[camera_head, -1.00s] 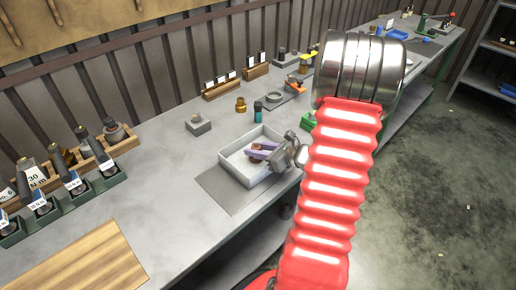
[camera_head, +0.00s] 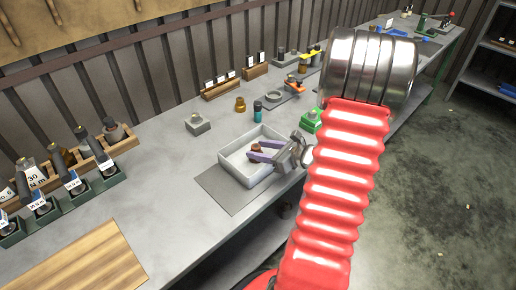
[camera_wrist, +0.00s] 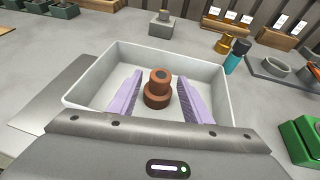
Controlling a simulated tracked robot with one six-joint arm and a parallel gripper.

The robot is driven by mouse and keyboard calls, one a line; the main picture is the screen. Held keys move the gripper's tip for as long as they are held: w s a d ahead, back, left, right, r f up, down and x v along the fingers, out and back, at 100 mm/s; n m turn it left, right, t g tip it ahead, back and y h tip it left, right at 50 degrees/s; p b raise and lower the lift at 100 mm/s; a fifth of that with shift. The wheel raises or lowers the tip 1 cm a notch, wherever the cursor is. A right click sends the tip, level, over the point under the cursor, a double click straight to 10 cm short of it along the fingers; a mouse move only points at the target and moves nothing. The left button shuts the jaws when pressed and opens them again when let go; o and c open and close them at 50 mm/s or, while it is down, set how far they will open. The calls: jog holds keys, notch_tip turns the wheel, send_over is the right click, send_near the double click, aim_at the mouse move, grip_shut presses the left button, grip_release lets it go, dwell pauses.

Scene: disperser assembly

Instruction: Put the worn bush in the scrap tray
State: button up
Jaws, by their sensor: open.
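The worn bush (camera_wrist: 158,92) is a brown stepped cylinder standing upright on the floor of the white scrap tray (camera_wrist: 215,60). In the head view the bush (camera_head: 257,148) shows small inside the tray (camera_head: 236,172). My gripper (camera_wrist: 158,88) is open, with its two purple fingers on either side of the bush. In the wrist view gaps show between the bush and both fingers. In the head view my gripper (camera_head: 250,151) reaches over the tray's right side.
A grey block with a knob (camera_head: 198,124) stands behind the tray. A brass part (camera_head: 240,104), a teal bottle (camera_head: 257,111) and a green block (camera_head: 311,121) stand nearby. A rack of tools (camera_head: 75,180) is at the left.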

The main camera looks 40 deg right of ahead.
jog(key=v, duration=0.9)
jog(key=shift+s+r, duration=0.2)
jog(key=shift+s, duration=0.15)
dwell(0.3)
